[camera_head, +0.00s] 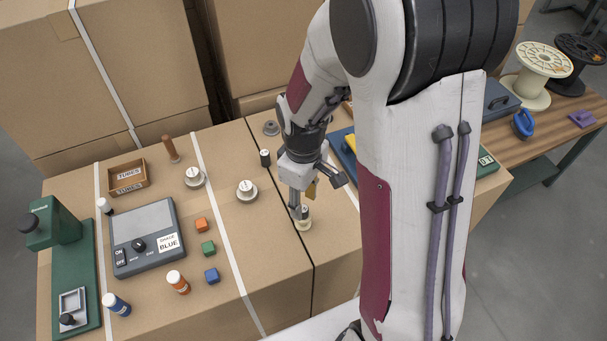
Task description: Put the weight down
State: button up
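My gripper (300,211) points down over the cardboard box top, right of the middle seam. Its fingertips come close together at the top of a small pale round weight (304,224) and look shut on it. The weight is upright and partly hidden by the fingers. I cannot tell whether its base touches the box top. Two pale round pieces with knobs, weight-like, stand to the left, one near the seam (247,190) and one farther back (194,177). A small dark cylinder (265,158) and a grey round piece (271,128) stand behind my gripper.
A blue tray (337,141) lies behind my arm. The box top left of my gripper has free room.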

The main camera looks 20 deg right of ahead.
aim_at(304, 209)
notch_tip(304, 209, up, 9)
dwell(0.6)
jog(key=shift+r, duration=0.15)
dwell(0.3)
jog(key=s+a+r+m+t, duration=0.2)
jog(key=s+r+m+t, duration=0.3)
jog(key=s+r, duration=0.7)
jog(key=shift+s+r+m+t, duration=0.3)
jog(key=shift+s+r+m, duration=0.05)
jog(key=shift+s+m, duration=0.7)
